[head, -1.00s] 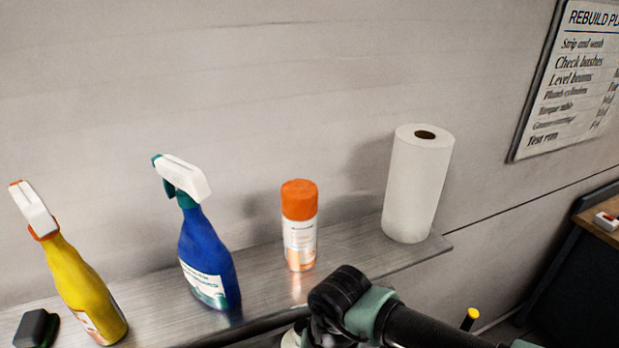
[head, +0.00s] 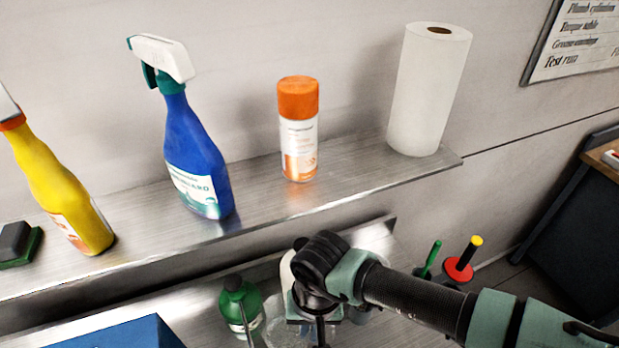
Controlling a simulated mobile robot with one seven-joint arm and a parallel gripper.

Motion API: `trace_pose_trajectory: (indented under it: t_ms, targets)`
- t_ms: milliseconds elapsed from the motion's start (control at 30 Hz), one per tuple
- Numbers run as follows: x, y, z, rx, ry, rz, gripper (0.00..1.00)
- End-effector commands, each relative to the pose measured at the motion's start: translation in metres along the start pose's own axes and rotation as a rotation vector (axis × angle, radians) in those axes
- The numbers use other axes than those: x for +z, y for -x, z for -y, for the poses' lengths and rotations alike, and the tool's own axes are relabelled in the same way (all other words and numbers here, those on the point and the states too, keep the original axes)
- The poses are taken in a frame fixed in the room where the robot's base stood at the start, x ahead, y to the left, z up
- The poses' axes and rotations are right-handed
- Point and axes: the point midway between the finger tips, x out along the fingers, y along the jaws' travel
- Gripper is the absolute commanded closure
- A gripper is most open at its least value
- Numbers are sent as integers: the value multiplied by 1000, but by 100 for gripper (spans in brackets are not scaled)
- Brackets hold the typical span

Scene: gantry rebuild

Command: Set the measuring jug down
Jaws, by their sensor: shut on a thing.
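My gripper (head: 319,332) is at the bottom middle of the head view, over the lower metal surface, and is partly cut off by the frame edge. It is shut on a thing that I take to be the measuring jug. A clear, see-through shape (head: 283,331) shows just left of the gripper and looks like part of that jug. Most of it is hidden by my wrist or lies below the frame. I cannot tell whether its base touches the surface.
A green bottle (head: 240,306) stands close left of the gripper, with a blue box (head: 125,333) further left. The upper shelf (head: 260,207) holds spray bottles, an orange-capped can (head: 299,130) and a paper roll (head: 430,90). Green- and yellow-handled tools (head: 462,264) stand to the right.

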Motion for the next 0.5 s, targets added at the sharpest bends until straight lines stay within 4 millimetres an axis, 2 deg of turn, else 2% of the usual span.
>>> trace_pose_trajectory:
  t_ms: [33, 200, 333, 500]
  targets:
    - [0, -25, -2, -1, 0, -1, 100]
    - [0, -61, -4, -1, 0, -1, 100]
    - [0, -80, -5, -1, 0, -1, 100]
    - [0, -93, -6, -1, 0, -1, 100]
